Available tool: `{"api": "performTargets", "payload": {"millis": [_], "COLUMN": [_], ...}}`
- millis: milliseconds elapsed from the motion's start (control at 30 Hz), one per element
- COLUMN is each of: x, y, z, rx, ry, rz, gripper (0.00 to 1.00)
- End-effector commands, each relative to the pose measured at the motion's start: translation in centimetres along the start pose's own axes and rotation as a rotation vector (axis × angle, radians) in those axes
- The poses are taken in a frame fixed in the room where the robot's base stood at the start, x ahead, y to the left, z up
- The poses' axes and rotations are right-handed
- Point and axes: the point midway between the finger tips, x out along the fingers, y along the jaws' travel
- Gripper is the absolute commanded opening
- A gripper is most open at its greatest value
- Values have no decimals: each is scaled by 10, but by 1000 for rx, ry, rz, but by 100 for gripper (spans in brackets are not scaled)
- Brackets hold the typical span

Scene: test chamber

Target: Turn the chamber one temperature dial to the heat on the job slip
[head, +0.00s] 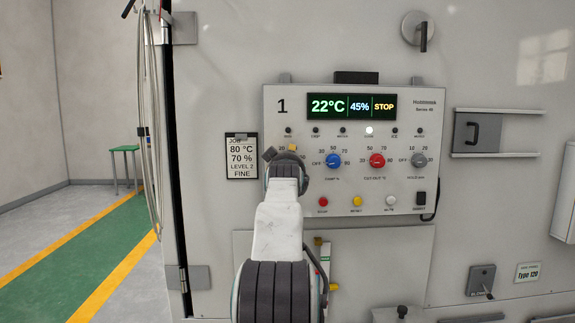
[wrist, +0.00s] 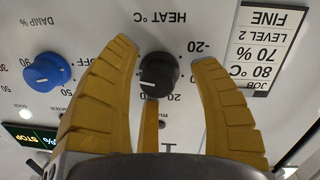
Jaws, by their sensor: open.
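The job slip (head: 242,157) on the chamber wall reads 80 °C, 70 %, Level 2, Fine; it also shows upside down in the wrist view (wrist: 258,50). Panel 1 (head: 428,140) has a lit display (head: 351,106) reading 22°C, 45% and STOP. The black HEAT °C dial (wrist: 158,73) is in the wrist view, with a white mark on its left side in that picture. My arm hides this dial in the head view. My gripper (wrist: 163,52) is open, its yellow fingers around the dial with visible gaps at both sides. Part of the dial's scale is hidden by the fingers.
To the right of my gripper on the panel are a blue damp dial (head: 333,160), a red dial (head: 377,160) and a grey dial (head: 418,160). Below them are red, yellow and white buttons (head: 357,201). A cable hangs at the panel's lower right.

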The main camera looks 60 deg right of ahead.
Motion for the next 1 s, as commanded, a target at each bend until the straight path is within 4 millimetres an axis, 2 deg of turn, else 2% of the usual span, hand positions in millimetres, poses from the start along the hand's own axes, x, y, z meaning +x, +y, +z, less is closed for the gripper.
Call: {"api": "performTargets", "payload": {"millis": [167, 367, 1000], "x": [-3, -18, -103], "y": [0, 1, 0], "z": [0, -2, -1], "rx": [0, 0, 0], "ry": [0, 1, 1], "rz": [0, 1, 0], "gripper": [56, 56, 56]}}
